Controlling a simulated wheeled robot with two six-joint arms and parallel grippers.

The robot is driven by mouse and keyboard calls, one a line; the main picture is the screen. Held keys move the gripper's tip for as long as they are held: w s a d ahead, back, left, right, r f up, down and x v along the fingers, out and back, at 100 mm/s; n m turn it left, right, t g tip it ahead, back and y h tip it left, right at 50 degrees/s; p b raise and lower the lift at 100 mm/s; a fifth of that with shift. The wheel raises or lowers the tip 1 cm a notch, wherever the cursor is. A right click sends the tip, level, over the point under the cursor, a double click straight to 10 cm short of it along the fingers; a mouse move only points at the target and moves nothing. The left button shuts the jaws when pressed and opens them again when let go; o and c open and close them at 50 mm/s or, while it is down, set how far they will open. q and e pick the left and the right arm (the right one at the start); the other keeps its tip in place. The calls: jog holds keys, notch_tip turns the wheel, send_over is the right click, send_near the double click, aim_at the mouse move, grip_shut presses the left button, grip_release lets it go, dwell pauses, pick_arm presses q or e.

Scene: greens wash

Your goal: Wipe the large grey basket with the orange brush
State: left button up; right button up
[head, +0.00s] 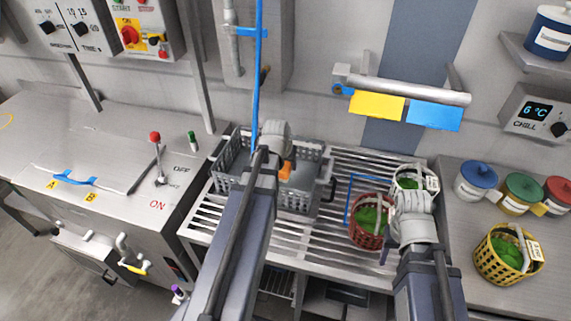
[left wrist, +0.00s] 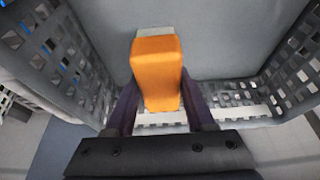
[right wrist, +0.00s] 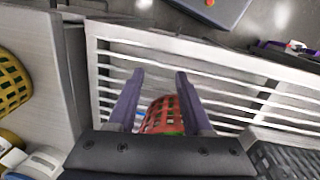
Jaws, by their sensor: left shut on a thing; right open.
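The large grey basket (head: 228,158) stands on the slatted rack, its walls full of square holes. The orange brush (left wrist: 157,70) is between my left gripper's fingers (left wrist: 155,108), inside the basket, over its plain grey floor. In the head view only a bit of the orange brush (head: 285,170) shows past my left arm. My left gripper is shut on it. Whether its bristles touch the basket is hidden. My right gripper (right wrist: 160,88) is open and empty, above the slatted rack near the red basket (right wrist: 160,114).
The red basket (head: 369,219) with greens and a white basket (head: 408,176) stand right on the slatted rack (head: 292,237). A yellow basket (head: 496,262) and lidded jars (head: 521,191) stand on the right counter. A blue hose (head: 257,75) hangs behind the grey basket. The front slats are clear.

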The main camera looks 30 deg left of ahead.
pick_arm(q)
jog(key=shift+r, duration=0.65)
pick_arm(e)
jog(key=shift+r, duration=0.6)
pick_arm(q)
jog(key=shift+r+p, duration=1.5)
jog(key=shift+p, duration=0.25)
pick_arm(e)
jog(key=shift+r, duration=1.5)
